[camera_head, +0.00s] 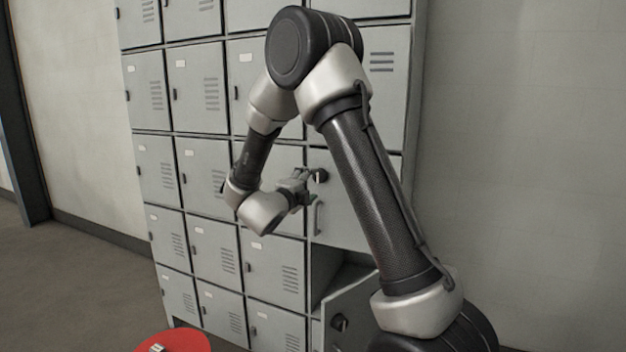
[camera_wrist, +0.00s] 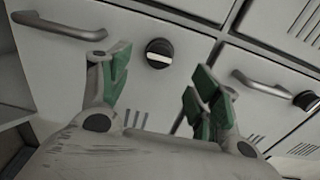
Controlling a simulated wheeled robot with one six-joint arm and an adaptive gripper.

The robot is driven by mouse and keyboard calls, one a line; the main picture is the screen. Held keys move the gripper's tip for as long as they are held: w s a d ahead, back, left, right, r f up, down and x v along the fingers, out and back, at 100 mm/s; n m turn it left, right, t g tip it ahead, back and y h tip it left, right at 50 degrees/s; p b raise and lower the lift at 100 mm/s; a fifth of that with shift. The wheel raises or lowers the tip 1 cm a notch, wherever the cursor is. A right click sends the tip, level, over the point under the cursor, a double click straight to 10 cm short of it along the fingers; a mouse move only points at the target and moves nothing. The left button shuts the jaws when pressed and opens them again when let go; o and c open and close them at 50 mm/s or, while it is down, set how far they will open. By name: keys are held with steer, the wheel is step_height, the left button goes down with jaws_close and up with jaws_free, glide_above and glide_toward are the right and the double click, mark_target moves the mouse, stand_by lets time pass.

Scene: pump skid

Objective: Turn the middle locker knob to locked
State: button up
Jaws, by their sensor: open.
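The middle locker knob (camera_wrist: 159,52) is round and black with a pale bar across its face. In the wrist view the bar runs roughly parallel to the door's grey handle (camera_wrist: 60,25). In the head view the knob (camera_head: 321,175) is on the middle door (camera_head: 350,222) of the right column, above its handle (camera_head: 318,218). My gripper (camera_wrist: 160,84) is open, with green-padded fingers spread. The knob shows between and beyond the fingertips, and no contact is visible. In the head view my gripper (camera_head: 302,182) is just left of the knob, partly overlapping the door's edge.
A lower door (camera_head: 345,310) with its own knob (camera_head: 340,322) stands open below. Another handle (camera_wrist: 258,85) and knob (camera_wrist: 306,100) are at the right of the wrist view. A red round surface (camera_head: 180,342) is at the bottom. Bare wall lies right of the lockers.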

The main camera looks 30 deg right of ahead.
mark_target(318, 178)
steer(key=x, duration=0.7)
steer(key=shift+w+d, duration=0.1)
steer(key=shift+d, duration=0.1)
steer(key=c, duration=1.1)
